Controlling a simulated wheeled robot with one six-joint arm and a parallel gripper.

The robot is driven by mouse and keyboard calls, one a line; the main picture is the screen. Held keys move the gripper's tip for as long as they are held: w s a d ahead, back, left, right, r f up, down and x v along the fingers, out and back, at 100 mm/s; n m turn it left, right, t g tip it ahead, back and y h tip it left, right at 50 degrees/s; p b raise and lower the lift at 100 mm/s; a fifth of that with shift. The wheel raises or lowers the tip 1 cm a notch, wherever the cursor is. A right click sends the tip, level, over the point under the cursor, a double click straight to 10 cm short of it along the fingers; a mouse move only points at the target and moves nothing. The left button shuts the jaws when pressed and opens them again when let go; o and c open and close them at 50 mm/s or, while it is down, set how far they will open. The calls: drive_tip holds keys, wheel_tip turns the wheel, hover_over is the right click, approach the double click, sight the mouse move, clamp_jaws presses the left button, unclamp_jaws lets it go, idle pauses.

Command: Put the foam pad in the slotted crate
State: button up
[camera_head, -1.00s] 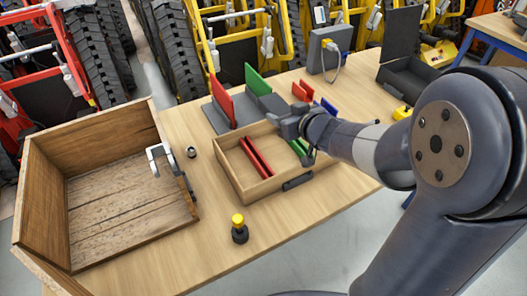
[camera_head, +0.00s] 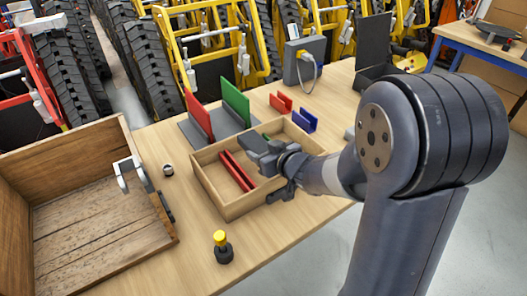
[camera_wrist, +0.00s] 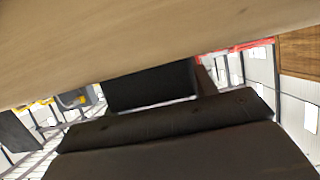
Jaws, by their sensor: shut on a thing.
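A shallow wooden crate (camera_head: 206,189) with upright red rails (camera_head: 236,171) and partly hidden green rails stands mid-table; its rails form slots. My gripper (camera_head: 262,150) is over the crate's right half, tilted. It is shut on a small dark grey piece, which I take for the foam pad; the piece is hard to tell from the dark fingers. In the wrist view a black block (camera_wrist: 150,86) shows beyond my dark gripper body, with pale wood across the top. I cannot tell whether the held piece touches the rails or the crate floor.
A large open wooden crate (camera_head: 100,133) with a metal clamp fills the left. A yellow-topped black knob (camera_head: 221,246) stands in front. Behind are a grey rack with red and green plates (camera_head: 236,103), small red and blue holders (camera_head: 305,121) and a grey box (camera_head: 304,62).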

drive_tip(key=shift+f+b, duration=0.4)
drive_tip(key=shift+f, duration=0.2)
drive_tip(key=o, duration=1)
drive_tip(key=shift+r, duration=0.15)
drive_tip(key=shift+r+p, duration=0.3)
drive_tip(key=shift+p, duration=0.05)
drive_tip(key=shift+p+v, duration=1.65)
drive_tip(key=shift+v, duration=4.5)
drive_tip(key=shift+w+r, duration=0.1)
drive_tip(key=shift+w, duration=0.05)
